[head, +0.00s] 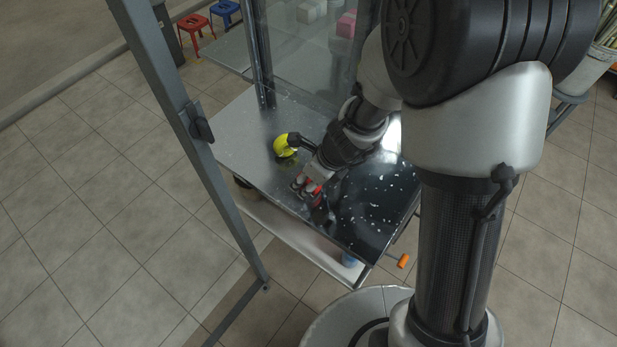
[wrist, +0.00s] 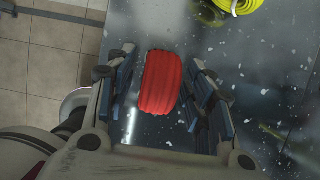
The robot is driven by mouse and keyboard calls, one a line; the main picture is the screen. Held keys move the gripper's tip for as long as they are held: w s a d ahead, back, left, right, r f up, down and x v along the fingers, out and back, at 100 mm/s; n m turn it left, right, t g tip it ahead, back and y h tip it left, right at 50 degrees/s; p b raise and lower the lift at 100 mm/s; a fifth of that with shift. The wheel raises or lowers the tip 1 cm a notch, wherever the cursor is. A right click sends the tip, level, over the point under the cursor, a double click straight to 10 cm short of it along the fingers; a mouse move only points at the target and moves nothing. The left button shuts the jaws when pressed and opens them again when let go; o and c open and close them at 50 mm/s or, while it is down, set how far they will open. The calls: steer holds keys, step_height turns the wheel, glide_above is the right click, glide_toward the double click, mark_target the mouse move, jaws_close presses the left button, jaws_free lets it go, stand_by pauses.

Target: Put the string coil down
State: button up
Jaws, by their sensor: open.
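A red ribbed coil (wrist: 160,95) of string sits between the two fingers of my gripper (wrist: 161,60) in the wrist view. The fingers are open, with a narrow gap on each side of the coil. In the head view the red coil (head: 311,187) shows in part at my gripper, low over the dark metal table top (head: 365,215). I cannot tell for sure whether it rests on the surface. A yellow coil (head: 285,146) lies on the table farther back, and it shows at the top right of the wrist view (wrist: 238,5).
White scraps are scattered over the table top. A grey metal post (head: 180,105) stands at the left, and a clear panel (head: 310,45) at the back. An orange handle (head: 403,261) sticks out near the front right. The table's left part is bare.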

steer(key=s+d+r+n+p, duration=0.2)
steer(key=s+r+n+p, duration=0.15)
steer(key=r, duration=0.65)
steer(key=s+d+r+n+p, duration=0.15)
steer(key=r+n+p, duration=0.25)
steer(key=r, duration=0.6)
steer(key=s+d+r+n+t+h, duration=0.1)
steer(key=s+d+r+n, duration=0.3)
steer(key=s+n, duration=0.3)
steer(key=s+d+r+n+h, duration=0.2)
steer(key=s+d+r+n, duration=0.3)
steer(key=n, duration=0.6)
step_height(320, 180, up, 2)
steer(key=s, duration=0.2)
steer(key=shift+s+d+r+t+h, duration=0.2)
steer(key=shift+s+t+h, duration=0.1)
steer(key=shift+s+t, duration=0.1)
steer(key=shift+f, duration=0.1)
